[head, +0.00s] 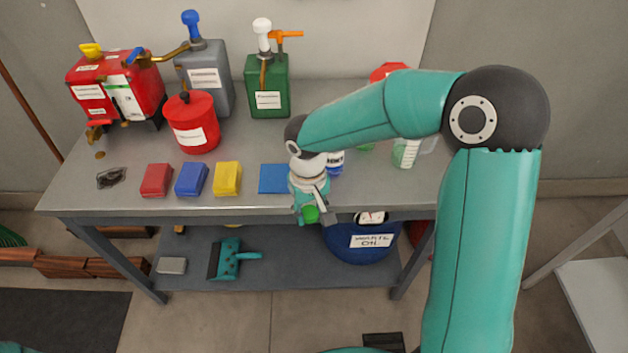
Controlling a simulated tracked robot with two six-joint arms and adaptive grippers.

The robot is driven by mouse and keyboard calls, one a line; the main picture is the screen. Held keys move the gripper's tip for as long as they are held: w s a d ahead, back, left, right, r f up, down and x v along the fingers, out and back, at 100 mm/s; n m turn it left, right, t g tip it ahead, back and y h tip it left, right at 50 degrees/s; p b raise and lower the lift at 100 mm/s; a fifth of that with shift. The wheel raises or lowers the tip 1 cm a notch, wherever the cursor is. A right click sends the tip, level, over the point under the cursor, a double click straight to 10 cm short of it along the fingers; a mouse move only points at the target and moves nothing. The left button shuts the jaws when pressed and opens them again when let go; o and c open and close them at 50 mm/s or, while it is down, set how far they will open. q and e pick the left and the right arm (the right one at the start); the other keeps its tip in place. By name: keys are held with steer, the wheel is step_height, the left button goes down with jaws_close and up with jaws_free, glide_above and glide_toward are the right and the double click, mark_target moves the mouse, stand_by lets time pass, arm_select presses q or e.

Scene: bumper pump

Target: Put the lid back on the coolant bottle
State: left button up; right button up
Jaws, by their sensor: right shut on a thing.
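My right gripper (307,208) points down in front of the bench's front edge, shut on a small green piece that looks like a lid (312,214). The fingers cover part of the green piece. I cannot tell for sure which container is the coolant bottle. A green canister (267,86) with a white-topped pump and orange spout stands at the back of the bench. A blue-and-white labelled container (336,161) is mostly hidden behind my wrist. My left gripper is out of view.
The grey bench (120,206) also holds a red machine (95,93), a grey canister (208,88), a red can (192,126) and red, blue and yellow blocks (228,178). A flat blue piece (273,179) lies left of my gripper. A blue waste oil drum (358,247) stands below.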

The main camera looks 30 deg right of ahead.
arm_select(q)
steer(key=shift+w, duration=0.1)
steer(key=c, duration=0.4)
arm_select(e)
steer(key=a+f+m, duration=0.1)
steer(key=a+f, duration=0.3)
steer(key=f, duration=0.4)
steer(key=shift+w+a+m, duration=0.15)
steer(key=shift+w+m, duration=0.15)
steer(key=shift+w, duration=0.05)
